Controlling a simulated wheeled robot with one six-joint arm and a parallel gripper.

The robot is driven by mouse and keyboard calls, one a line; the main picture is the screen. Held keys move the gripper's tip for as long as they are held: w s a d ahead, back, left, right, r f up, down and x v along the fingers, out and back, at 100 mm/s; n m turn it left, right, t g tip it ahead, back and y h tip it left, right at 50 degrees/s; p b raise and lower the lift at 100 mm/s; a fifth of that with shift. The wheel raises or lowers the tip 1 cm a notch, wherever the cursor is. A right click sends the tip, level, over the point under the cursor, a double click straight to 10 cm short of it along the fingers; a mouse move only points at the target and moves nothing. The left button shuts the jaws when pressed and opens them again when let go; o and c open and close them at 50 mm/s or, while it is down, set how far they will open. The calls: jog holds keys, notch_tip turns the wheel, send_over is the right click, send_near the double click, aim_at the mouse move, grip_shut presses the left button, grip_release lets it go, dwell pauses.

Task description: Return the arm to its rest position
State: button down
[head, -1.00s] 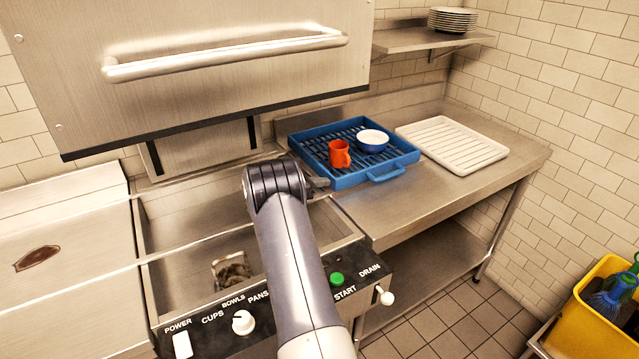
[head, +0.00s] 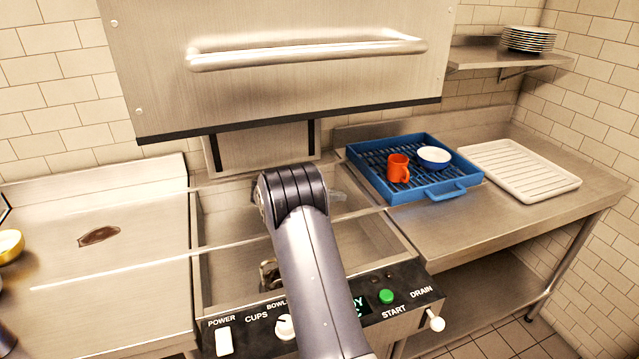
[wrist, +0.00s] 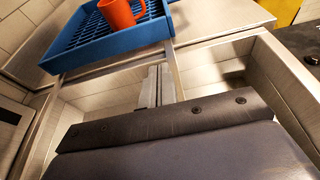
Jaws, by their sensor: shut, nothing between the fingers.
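My arm reaches up from the bottom of the head view over the open basin of the dishwashing machine. My gripper shows in the wrist view (wrist: 157,85) as two narrow fingers side by side, shut and empty, pointing towards the blue rack. In the head view most of it is hidden behind my wrist, with only a grey part showing to the right. The blue rack (head: 453,187) stands on the counter right of the basin, apart from my gripper. It holds an orange mug (head: 398,168) and a white bowl (head: 434,156).
The raised metal hood (head: 280,85) hangs behind and above my arm. The control panel (head: 405,297) runs along the machine's front. A white ribbed tray (head: 520,165) lies right of the rack. Plates (head: 529,38) sit on a shelf.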

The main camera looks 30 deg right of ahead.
aim_at(387, 196)
dwell(0.3)
jog(key=x, duration=0.4)
jog(key=p+x, duration=0.1)
jog(key=x, duration=0.4)
jog(key=r+p+x, duration=0.1)
jog(key=x, duration=0.3)
jog(key=shift+s+d, duration=0.2)
jog(key=shift+d, duration=0.2)
jog(key=shift+a, duration=0.15)
